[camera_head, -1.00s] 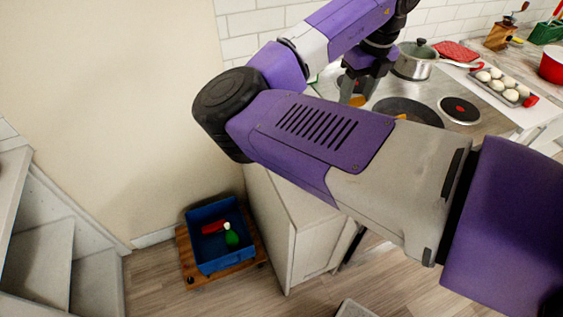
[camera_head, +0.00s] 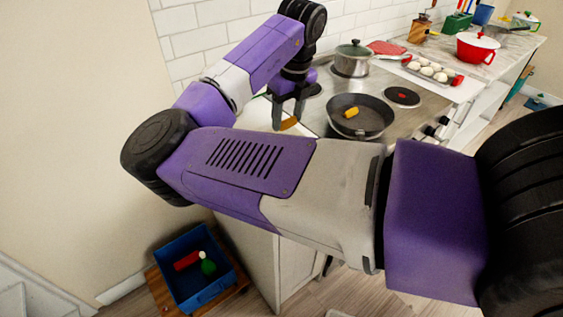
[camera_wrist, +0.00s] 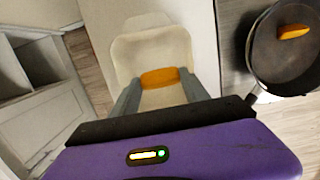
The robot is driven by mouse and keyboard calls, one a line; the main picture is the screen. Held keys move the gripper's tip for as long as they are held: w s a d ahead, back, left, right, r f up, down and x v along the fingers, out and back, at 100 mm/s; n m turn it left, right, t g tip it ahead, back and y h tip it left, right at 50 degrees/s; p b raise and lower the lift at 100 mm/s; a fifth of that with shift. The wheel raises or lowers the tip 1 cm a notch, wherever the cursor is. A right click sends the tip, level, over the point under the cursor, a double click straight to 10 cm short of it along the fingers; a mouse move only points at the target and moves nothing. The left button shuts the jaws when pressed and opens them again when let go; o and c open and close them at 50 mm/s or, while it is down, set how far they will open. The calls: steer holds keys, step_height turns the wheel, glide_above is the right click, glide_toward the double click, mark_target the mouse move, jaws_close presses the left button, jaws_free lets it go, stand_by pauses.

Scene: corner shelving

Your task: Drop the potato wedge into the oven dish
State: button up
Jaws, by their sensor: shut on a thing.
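My gripper (camera_head: 288,112) is shut on an orange potato wedge (camera_wrist: 160,78), which also shows between the fingertips in the head view (camera_head: 289,124). In the wrist view, a cream, rounded flat piece (camera_wrist: 124,52) lies under the wedge on the white counter. I cannot tell if it is a board or a shallow dish. A second orange wedge (camera_head: 351,112) lies in the dark frying pan (camera_head: 372,129) on the stove, right of my gripper. I cannot make out an oven dish for certain.
A lidded steel pot (camera_head: 352,62) stands behind the pan. A tray of white round items (camera_head: 430,69) and a red pot (camera_head: 477,47) stand farther right. The wall is close behind the counter.

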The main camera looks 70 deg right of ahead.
steer(key=shift+f, duration=0.6)
steer(key=o, duration=1.4)
steer(key=shift+s+a+r+b, duration=0.1)
steer(key=shift+s+r+b, duration=0.05)
steer(key=shift+r, duration=1.15)
steer(key=shift+s+a+r+b, duration=0.1)
steer(key=shift+s+r+b, duration=0.1)
steer(key=shift+r, duration=1.1)
steer(key=shift+s+a+r+b, duration=0.1)
steer(key=shift+s+r, duration=0.05)
steer(key=shift+r, duration=1.15)
